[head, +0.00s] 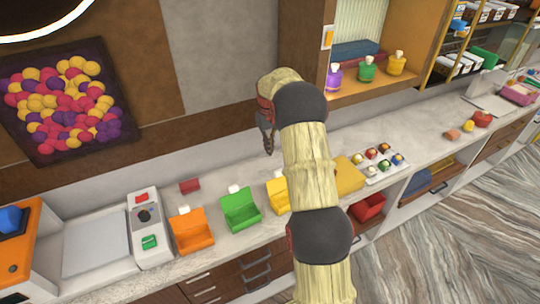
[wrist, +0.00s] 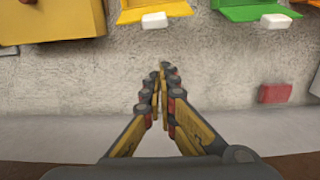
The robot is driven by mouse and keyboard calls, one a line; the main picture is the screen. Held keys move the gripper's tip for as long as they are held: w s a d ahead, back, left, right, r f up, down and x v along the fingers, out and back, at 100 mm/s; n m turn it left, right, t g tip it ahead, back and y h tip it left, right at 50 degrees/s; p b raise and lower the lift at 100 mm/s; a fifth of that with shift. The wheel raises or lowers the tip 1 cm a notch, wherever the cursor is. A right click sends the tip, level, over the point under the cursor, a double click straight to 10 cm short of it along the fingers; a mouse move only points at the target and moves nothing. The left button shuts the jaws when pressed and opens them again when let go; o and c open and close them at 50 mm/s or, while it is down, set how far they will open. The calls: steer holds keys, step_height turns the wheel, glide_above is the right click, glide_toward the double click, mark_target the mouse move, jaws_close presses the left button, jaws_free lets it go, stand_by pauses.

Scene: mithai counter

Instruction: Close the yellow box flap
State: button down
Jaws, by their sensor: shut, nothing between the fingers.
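The yellow box (head: 277,196) stands on the counter, partly hidden behind my arm. Its flap appears raised, leaning back toward the wall, with a white tab (head: 279,174) at its top edge. In the wrist view the yellow flap (wrist: 150,11) shows at the top middle, its white tab (wrist: 154,20) pointing toward my gripper. My gripper (wrist: 163,70) is shut and empty, its fingertips over bare counter on the wall side of the box, apart from the flap. In the head view my gripper (head: 267,146) hangs in front of the wall, above the counter.
An open green box (head: 241,212) and an open orange box (head: 193,236) stand left of the yellow box. A yellow block (head: 348,176) and a tray of small sweets (head: 384,172) lie right of it. A red block (head: 189,185) lies near the wall.

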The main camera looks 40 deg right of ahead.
mark_target(280, 181)
steer(key=s+f+n, duration=0.1)
steer(key=s+f, duration=0.2)
steer(key=f, duration=0.3)
steer(key=shift+s+a+f, duration=0.2)
stand_by(0.4)
steer(key=shift+s, duration=0.15)
stand_by(0.4)
